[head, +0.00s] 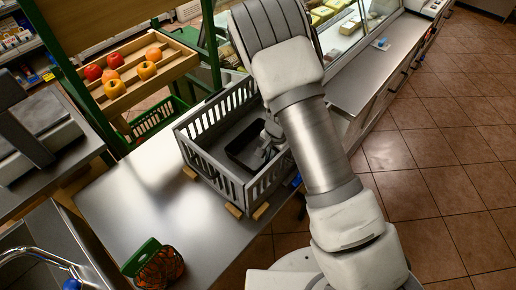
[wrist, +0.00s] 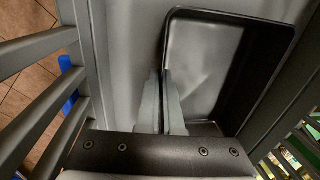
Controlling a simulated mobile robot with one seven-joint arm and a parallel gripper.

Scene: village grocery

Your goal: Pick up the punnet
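The punnet is an empty, open black tray (head: 236,154) with a rounded rim, standing inside the grey slatted crate (head: 208,166) on the counter. In the wrist view the punnet (wrist: 262,88) fills the upper right. My gripper (wrist: 164,78) reaches down into the crate, with its two fingers close together, one on each side of the punnet's left wall, pinching it. The punnet appears to rest on the crate floor. In the head view my gripper (head: 266,146) is small and partly hidden by my arm.
Crate walls stand close on both sides of my gripper. A metal counter (head: 145,205) extends left, mostly clear, with a green-and-orange netted item (head: 160,268) at its front. A wooden fruit rack (head: 135,75) and a green basket (head: 155,120) stand behind. Tiled floor lies right.

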